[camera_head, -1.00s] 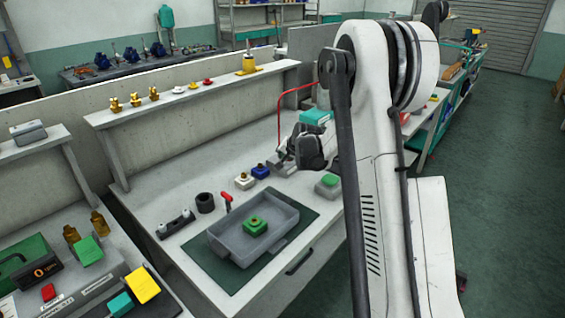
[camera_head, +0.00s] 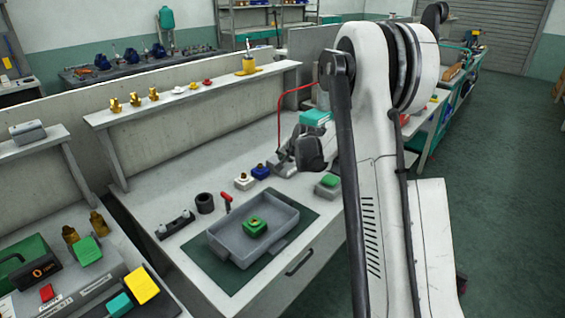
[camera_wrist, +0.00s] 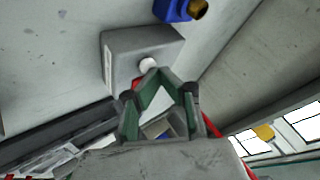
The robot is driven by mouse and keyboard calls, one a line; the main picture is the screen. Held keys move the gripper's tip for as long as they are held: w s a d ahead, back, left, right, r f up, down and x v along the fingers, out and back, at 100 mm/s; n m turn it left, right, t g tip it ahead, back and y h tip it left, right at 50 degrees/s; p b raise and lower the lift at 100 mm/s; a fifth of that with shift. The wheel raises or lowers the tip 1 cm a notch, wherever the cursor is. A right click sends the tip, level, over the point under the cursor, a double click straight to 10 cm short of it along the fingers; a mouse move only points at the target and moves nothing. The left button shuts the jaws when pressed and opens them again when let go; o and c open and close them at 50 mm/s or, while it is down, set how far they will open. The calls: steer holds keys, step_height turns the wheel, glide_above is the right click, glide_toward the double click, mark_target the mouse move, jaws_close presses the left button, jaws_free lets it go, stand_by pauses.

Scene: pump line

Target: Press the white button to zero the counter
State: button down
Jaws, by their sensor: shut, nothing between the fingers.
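In the wrist view a grey box (camera_wrist: 122,62) carries a round white button (camera_wrist: 147,64) on the face towards me. My gripper (camera_wrist: 160,74) is shut and empty, its green-lined fingertips together just beside the button and overlapping its edge in the picture. I cannot tell whether they touch it. In the head view my gripper (camera_head: 310,153) is over the back right of the bench, partly hidden by my arm. The white button cannot be made out there.
A grey tray (camera_head: 225,243) holds a green block (camera_head: 255,227). A red cable (camera_head: 281,115) rises behind my gripper. A green-topped grey block (camera_head: 327,186) stands right.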

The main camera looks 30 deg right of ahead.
steer(key=shift+r, duration=0.75)
steer(key=shift+r+p, duration=1.3)
steer(key=shift+r, duration=1.2)
